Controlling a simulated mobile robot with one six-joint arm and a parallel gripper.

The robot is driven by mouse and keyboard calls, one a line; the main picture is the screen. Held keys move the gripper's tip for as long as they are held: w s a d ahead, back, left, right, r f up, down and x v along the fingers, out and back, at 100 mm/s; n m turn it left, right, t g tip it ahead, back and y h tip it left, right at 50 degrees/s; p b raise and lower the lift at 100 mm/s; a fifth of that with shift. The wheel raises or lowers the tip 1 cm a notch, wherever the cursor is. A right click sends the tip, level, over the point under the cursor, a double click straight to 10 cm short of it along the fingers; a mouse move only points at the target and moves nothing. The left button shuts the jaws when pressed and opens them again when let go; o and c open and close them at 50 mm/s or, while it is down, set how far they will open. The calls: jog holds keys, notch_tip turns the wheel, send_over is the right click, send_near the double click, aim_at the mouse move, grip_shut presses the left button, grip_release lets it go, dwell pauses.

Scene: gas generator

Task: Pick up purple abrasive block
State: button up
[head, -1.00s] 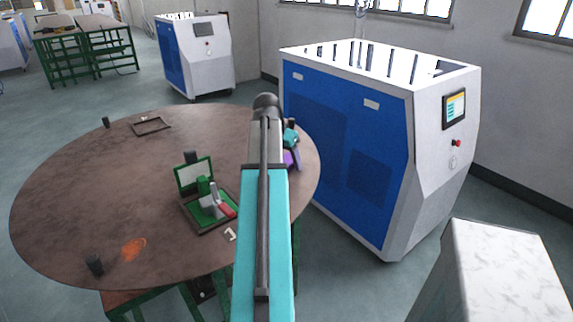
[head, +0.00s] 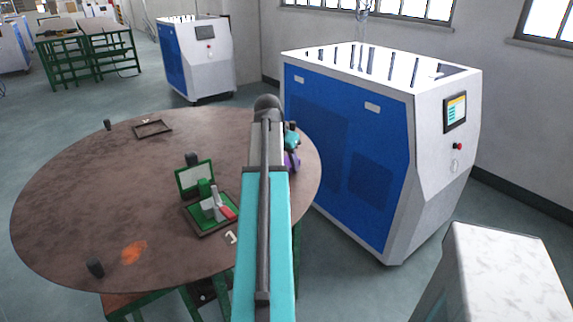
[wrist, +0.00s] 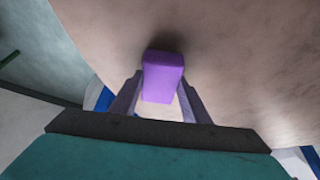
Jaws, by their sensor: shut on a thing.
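The purple abrasive block (wrist: 162,76) is between the two fingers of my gripper (wrist: 161,98) in the wrist view. My gripper is shut on it. Its far end sticks out past the fingertips, with a dark shadow on the brown surface beyond. I cannot tell whether the block touches the table. In the head view a bit of purple (head: 292,160) shows at the right edge of the round brown table (head: 90,200). My own arm hides most of the gripper there.
A green open case with a red-handled tool (head: 212,205) lies on the table, left of my arm. A dark frame (head: 152,129) and several small black blocks lie elsewhere on it. A large blue and white machine (head: 350,150) stands close at the table's right.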

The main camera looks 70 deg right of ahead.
aim_at(286, 163)
jog(key=shift+r+b, duration=0.4)
jog(key=shift+r, duration=1.25)
jog(key=a, duration=0.3)
jog(key=shift+s, duration=0.3)
jog(key=a, duration=0.4)
jog(key=s+a+b, duration=0.1)
jog(key=a, duration=0.2)
jog(key=s+a+r+b, duration=0.1)
jog(key=a, duration=0.3)
jog(key=shift+a, duration=0.3)
jog(key=shift+s+a+r, duration=0.15)
jog(key=shift+a+r, duration=0.05)
jog(key=shift+a, duration=0.4)
jog(key=shift+o, duration=1.1)
jog(key=shift+c, duration=0.5)
